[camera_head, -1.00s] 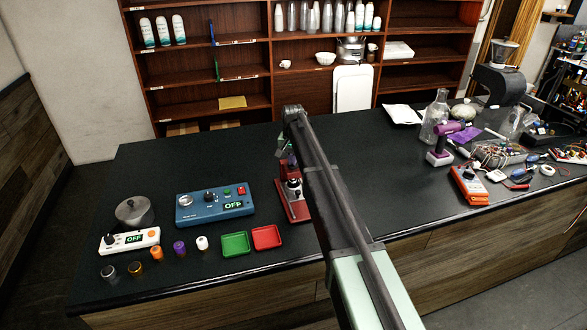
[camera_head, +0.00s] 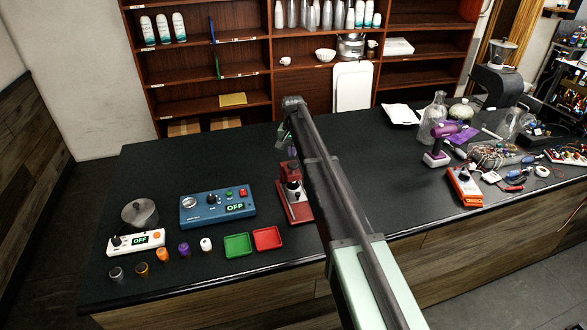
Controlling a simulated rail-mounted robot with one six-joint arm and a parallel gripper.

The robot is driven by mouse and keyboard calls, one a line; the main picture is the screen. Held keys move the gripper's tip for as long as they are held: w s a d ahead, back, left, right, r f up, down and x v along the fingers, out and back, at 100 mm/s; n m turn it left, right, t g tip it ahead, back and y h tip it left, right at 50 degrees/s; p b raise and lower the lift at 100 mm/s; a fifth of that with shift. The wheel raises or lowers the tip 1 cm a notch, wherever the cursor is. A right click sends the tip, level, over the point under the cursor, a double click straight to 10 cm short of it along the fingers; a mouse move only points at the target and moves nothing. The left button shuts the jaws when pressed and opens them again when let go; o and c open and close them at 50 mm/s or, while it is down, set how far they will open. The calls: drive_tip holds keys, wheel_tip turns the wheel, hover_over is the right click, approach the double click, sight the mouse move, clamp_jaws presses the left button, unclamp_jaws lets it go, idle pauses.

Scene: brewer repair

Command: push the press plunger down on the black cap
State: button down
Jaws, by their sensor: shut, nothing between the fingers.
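The red press (camera_head: 297,208) stands upright on the dark counter, just left of my arm. A dark part, perhaps the plunger or black cap, shows at its middle; at this size I cannot tell how far down the plunger is or what lies under it. My gripper (camera_head: 292,152) hangs from the arm's far end, just above and behind the press top. It is small and partly hidden by the arm link. It looks shut and holds nothing. I cannot make out its fingertips clearly, but a small gap seems to lie between it and the press.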

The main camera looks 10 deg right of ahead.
drive_tip(key=shift+r, duration=0.1)
wheel_tip(320, 180, up, 6)
drive_tip(key=p, duration=0.6)
idle(0.7)
drive_tip(key=s+f+n+b, duration=0.1)
drive_tip(key=s+f+b, duration=0.3)
drive_tip(key=s, duration=1)
drive_tip(key=s+f+n+b, duration=0.2)
drive_tip(key=s+f+b, duration=0.3)
drive_tip(key=s, duration=0.8)
drive_tip(key=s+f+n+b, duration=0.1)
drive_tip(key=s+f+b, duration=0.3)
drive_tip(key=s, duration=1)
drive_tip(key=shift+s+f+n+b, duration=0.35)
drive_tip(key=shift+f+n+b, duration=0.05)
drive_tip(key=shift+f, duration=0.1)
